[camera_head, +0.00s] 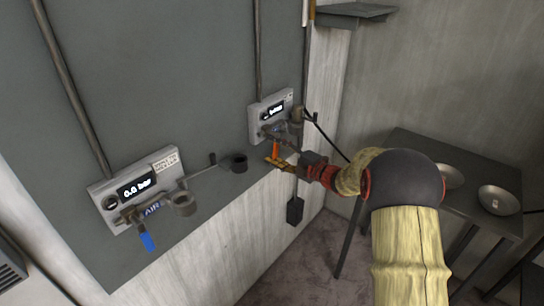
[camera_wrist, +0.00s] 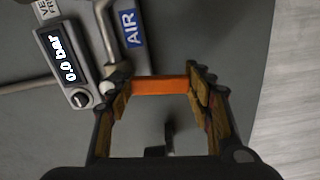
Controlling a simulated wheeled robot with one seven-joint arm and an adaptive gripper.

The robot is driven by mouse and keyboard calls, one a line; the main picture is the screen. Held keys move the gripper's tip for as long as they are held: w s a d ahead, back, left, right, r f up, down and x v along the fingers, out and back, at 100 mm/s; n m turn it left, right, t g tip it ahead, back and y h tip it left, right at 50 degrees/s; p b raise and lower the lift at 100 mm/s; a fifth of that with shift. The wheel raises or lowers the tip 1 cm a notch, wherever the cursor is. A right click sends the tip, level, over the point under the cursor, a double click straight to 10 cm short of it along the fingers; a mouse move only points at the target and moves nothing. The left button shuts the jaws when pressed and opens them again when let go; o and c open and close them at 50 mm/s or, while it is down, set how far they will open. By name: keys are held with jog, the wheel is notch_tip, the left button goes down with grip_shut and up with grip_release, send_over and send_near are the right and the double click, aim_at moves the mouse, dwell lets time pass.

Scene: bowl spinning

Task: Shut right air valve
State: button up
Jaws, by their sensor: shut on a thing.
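The right air valve's orange handle (camera_head: 275,149) hangs down below the right gauge panel (camera_head: 258,115) in the head view. In the wrist view the orange handle (camera_wrist: 160,85) spans the space between my fingers. My gripper (camera_head: 276,162) is at the handle's lower part, and it also shows in the wrist view (camera_wrist: 158,92). Its two fingers are shut on the handle, one at each side. The wrist view shows the panel's display (camera_wrist: 66,62) reading 0.0 bar and a blue AIR label (camera_wrist: 133,29). The valve body is only partly visible.
A left gauge panel (camera_head: 137,187) has a blue valve handle (camera_head: 147,241) and also reads 0.0 bar. A dark cup-like fitting (camera_head: 238,162) sits between the panels. A dark table (camera_head: 420,150) with metal bowls (camera_head: 498,200) stands at right.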

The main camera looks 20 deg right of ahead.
jog(key=shift+w+d+n, duration=0.2)
jog(key=shift+d+n, duration=0.15)
jog(key=shift+n, duration=0.45)
jog(key=o, duration=1.6)
jog(key=shift+o, duration=0.4)
jog(key=v, duration=1.2)
